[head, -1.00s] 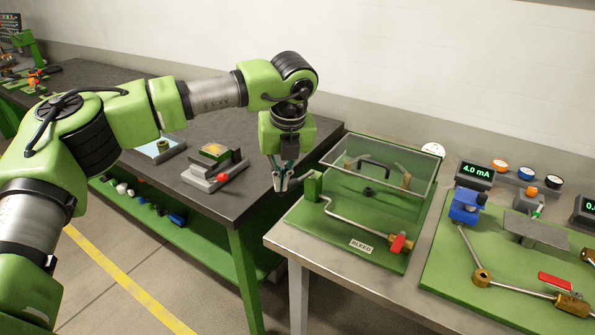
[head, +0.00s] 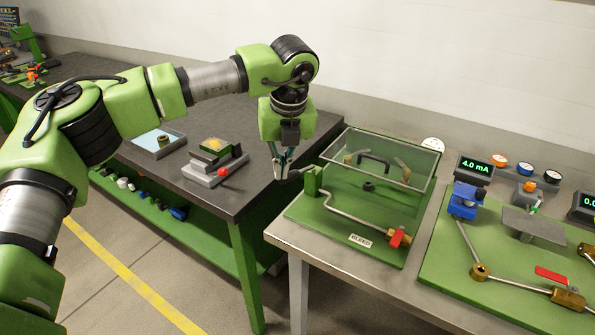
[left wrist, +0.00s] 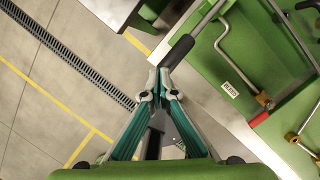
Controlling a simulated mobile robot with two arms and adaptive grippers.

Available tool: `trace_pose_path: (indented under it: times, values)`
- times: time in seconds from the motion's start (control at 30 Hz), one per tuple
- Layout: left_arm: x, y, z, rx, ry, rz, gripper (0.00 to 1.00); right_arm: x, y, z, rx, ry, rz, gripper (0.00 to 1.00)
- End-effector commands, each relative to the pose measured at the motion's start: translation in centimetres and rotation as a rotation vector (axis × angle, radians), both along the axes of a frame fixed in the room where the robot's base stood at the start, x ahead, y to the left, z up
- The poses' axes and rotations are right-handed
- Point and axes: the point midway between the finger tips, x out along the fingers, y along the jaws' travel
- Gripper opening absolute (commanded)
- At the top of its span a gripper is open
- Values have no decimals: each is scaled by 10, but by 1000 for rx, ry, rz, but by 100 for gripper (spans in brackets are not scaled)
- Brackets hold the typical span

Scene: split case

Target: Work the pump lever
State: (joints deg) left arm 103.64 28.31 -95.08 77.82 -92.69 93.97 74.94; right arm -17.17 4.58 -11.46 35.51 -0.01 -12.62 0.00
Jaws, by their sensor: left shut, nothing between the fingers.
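The pump is a green block (head: 312,181) at the left edge of the green board. Its lever (head: 299,171) sticks out left from the block towards my left gripper. In the left wrist view the lever (left wrist: 207,17) is a grey rod with a dark grip (left wrist: 178,51) at its end. My left gripper (head: 281,175) points down just off the table's left edge, beside the lever's end. Its fingers (left wrist: 160,80) are shut and empty, with the tips close to the dark grip. I cannot tell if they touch. My right gripper is not in view.
A clear cover with a black handle (head: 374,160) stands over the board behind the pump. A pipe runs to a red-handled valve (head: 398,238) by the BLEED label (head: 360,240). A dark bench (head: 235,118) holds trays on the left. Open floor lies below the gripper.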

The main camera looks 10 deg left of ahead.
Motion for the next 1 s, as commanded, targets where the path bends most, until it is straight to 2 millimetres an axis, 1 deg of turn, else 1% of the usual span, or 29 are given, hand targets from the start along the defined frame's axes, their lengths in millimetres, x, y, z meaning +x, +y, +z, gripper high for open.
trace_pose_path:
  times: [0.03,0.93,1.0]
  values:
    - [0,0,-5,0,0,0,0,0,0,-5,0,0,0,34]
    - [-4,1,-46,0,0,1,0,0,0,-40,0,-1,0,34]
    - [-4,2,-49,-1,1,1,0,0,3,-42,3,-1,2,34]
